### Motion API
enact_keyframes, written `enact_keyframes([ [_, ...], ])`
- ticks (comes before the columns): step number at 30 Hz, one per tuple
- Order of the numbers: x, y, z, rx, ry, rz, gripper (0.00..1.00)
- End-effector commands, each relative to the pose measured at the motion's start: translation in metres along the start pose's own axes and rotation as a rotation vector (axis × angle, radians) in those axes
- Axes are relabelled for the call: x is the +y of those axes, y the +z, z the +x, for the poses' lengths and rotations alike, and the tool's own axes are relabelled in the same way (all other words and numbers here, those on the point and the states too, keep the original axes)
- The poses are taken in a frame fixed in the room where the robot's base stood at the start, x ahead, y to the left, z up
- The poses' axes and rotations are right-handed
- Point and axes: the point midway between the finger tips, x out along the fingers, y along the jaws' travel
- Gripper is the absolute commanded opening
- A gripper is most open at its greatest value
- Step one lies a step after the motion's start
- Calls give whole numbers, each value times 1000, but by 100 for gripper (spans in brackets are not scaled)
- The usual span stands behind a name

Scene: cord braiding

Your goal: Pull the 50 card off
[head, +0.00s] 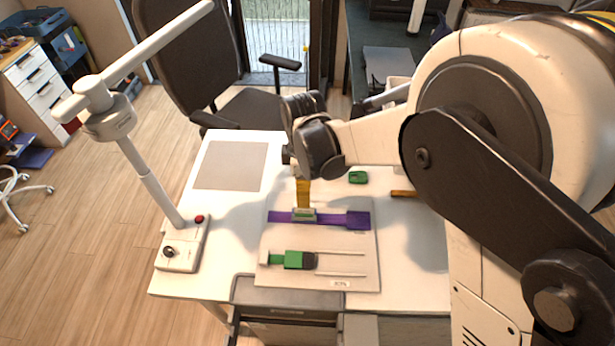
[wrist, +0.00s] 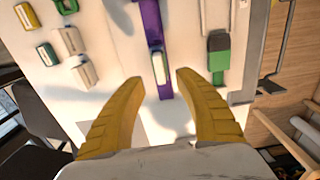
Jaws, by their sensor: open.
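My gripper (head: 303,206) is over the pale board (head: 365,249) on the table, its yellow fingers pointing down at the purple strip (head: 283,217). In the wrist view my gripper (wrist: 160,78) is open, its two fingers apart. A pale green-edged piece (wrist: 159,67) on the purple strip shows between the fingertips; I cannot tell whether they touch it. It also shows in the head view (head: 304,215). No marking 50 can be read clearly, so I cannot tell which piece is the 50 card. A small label (head: 341,284) on the board is too small to read.
A green and black piece (head: 294,260) with two thin rods lies lower on the board. A small green block (head: 358,177) lies behind the board. A white lamp base (head: 182,243) with an upright post stands at the table's left. A grey square (head: 230,165) lies back left.

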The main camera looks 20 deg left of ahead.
Motion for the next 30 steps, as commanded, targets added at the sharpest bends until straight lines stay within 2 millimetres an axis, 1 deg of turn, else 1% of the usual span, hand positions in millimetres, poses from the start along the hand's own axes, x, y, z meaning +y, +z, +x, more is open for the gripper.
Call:
enact_keyframes([
  [1,0,0,14,0,0,0,40],
  [3,0,0,27,0,0,1,40],
  [6,0,0,44,0,1,1,40],
  [9,0,0,57,0,1,2,40],
  [12,1,0,65,1,1,2,40],
  [15,0,0,69,1,1,2,40],
  [23,0,0,69,1,1,3,40],
  [24,0,0,69,1,1,3,32],
  [26,0,0,69,1,1,3,14],
  [27,0,0,69,1,1,3,2],
  [28,0,0,69,1,1,3,0],
  [30,0,0,69,1,1,3,0],
])
